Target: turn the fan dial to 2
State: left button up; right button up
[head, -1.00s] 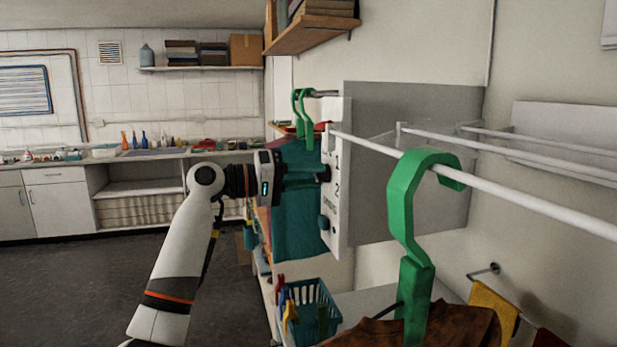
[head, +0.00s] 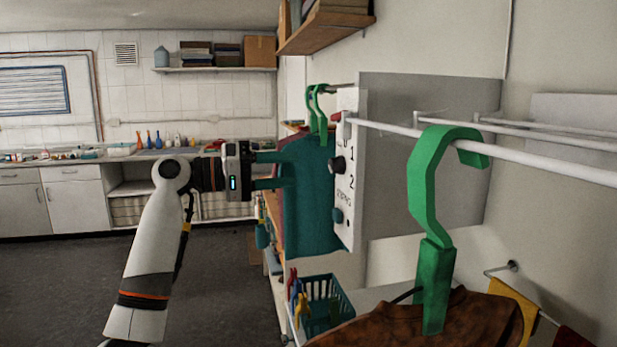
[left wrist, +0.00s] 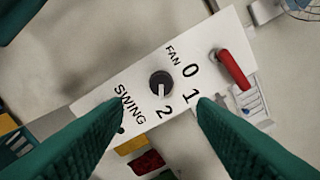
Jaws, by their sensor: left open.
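The white control panel (head: 346,190) stands edge-on in the head view, with the dark fan dial (head: 337,165) on its face. In the left wrist view the panel (left wrist: 105,90) reads FAN, 0, 1, 2 and SWING. The black fan dial (left wrist: 160,82) there has a white mark that points down toward the 2. My left gripper (head: 279,170) is open and empty, left of the dial and apart from it. Its green fingers (left wrist: 160,101) frame the dial from below in the left wrist view. My right gripper is not in view.
A red handle (left wrist: 234,68) sits near the panel's 0 and 1 end. Green hangers (head: 430,210) hang on a white rail (head: 400,128) at right. A teal garment (head: 308,190) hangs behind the gripper. Floor at left is clear.

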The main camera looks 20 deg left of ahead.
pick_arm(q)
jog(key=v, duration=0.4)
jog(key=shift+b, duration=0.3)
